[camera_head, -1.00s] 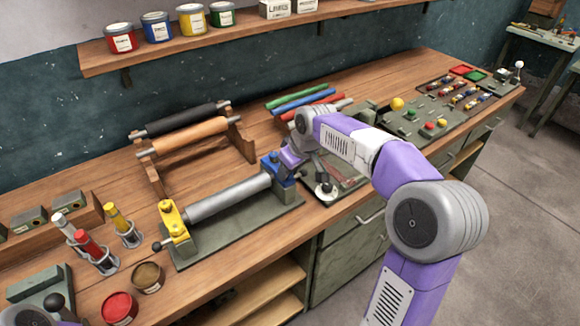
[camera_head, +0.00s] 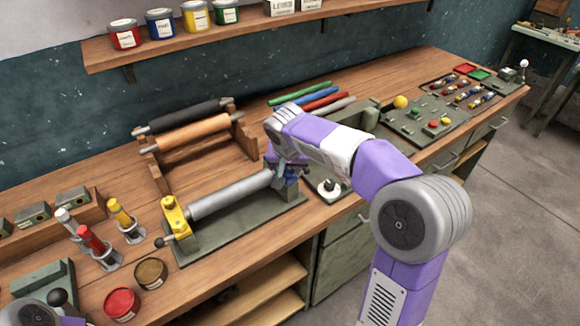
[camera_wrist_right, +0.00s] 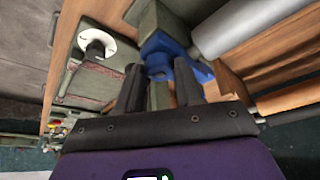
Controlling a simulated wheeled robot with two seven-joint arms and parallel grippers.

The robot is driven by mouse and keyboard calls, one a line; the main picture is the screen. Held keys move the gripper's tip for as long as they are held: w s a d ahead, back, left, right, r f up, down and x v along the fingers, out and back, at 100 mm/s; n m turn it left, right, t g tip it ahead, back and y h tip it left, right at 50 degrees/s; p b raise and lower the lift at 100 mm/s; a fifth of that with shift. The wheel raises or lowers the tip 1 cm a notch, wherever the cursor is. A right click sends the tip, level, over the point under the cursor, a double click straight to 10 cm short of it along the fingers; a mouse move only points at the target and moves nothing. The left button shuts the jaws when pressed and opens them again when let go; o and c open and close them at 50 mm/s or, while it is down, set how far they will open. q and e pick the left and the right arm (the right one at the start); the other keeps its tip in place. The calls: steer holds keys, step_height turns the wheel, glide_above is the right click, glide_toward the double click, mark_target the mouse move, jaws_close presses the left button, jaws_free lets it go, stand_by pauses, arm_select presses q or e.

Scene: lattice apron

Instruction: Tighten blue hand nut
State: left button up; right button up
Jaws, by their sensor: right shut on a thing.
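A grey roller (camera_head: 228,195) lies in a green stand between a yellow end bracket (camera_head: 176,217) and a blue end bracket (camera_head: 292,182). My right gripper (camera_head: 286,170) is at the blue bracket, pointing down and covering part of it. In the right wrist view the blue bracket (camera_wrist_right: 163,46) and roller (camera_wrist_right: 238,26) show just beyond the fingers. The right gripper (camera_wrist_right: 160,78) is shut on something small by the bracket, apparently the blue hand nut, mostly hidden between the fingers. Of my left arm only a link shows at the bottom left; its gripper is out of view.
A wooden rack with a black roller (camera_head: 185,117) and an orange roller (camera_head: 193,133) stands behind. Marker-like tools (camera_head: 92,240) and open tins (camera_head: 150,273) stand at the left front.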

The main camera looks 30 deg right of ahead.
steer(key=shift+m, duration=0.4)
steer(key=o, duration=1)
steer(key=shift+o, duration=0.2)
steer(key=p+v, duration=0.2)
steer(key=v, duration=0.5)
steer(key=shift+a+r, duration=0.2)
steer(key=shift+r, duration=0.05)
